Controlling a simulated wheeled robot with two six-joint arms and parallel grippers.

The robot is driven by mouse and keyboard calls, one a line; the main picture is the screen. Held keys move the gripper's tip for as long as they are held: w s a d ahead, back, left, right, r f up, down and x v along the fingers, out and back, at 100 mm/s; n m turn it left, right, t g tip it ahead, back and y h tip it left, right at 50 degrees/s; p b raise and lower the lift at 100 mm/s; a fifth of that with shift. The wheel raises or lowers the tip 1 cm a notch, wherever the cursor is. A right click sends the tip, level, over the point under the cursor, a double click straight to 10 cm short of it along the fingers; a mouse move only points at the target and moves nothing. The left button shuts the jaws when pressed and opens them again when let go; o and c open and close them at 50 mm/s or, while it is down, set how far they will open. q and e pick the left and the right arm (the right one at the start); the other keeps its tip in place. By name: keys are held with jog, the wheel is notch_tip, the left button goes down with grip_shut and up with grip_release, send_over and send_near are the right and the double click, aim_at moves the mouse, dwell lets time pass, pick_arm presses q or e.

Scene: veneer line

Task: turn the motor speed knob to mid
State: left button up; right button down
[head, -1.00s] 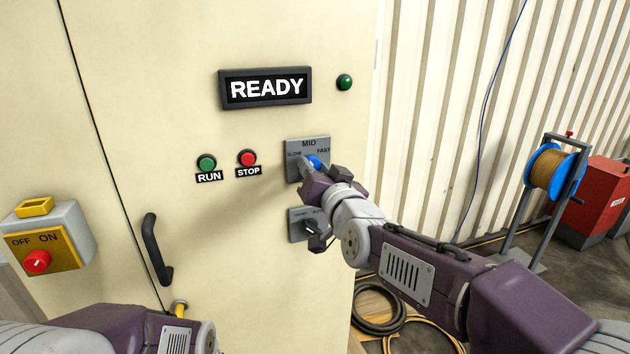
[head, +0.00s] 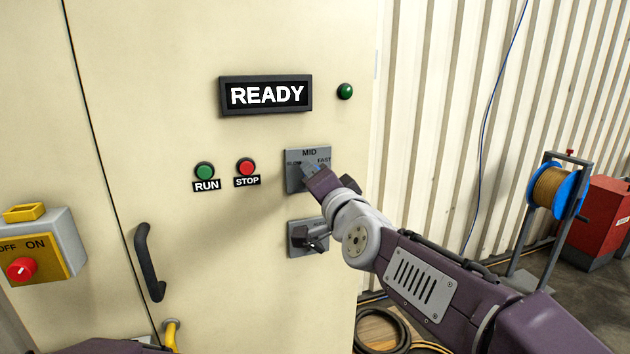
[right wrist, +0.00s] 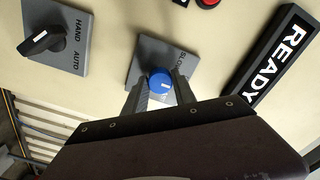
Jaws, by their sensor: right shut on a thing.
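The motor speed knob (right wrist: 160,83) is blue with a white mark, on a grey plate (head: 296,182) lettered SLOW, MID and FAST. My right gripper (right wrist: 161,90) has a finger on each side of it and is shut on it. In the head view my right gripper (head: 312,171) reaches the plate from the lower right and hides most of the knob. The mark shows in the wrist view, but I cannot tell which setting it points to. My left gripper is out of view.
A HAND/AUTO selector (right wrist: 45,38) sits just below the speed plate. The RUN button (head: 204,170) and STOP button (head: 246,167) are to its left, and a READY display (head: 266,94) is above. A black door handle (head: 148,262) sticks out at lower left.

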jog(key=shift+r, duration=0.1)
dwell(0.3)
jog(key=c, duration=1)
grip_release()
jog(key=shift+d, duration=0.1)
jog(key=shift+s, duration=0.1)
jog(key=p+v, duration=0.6)
jog(key=v, duration=0.3)
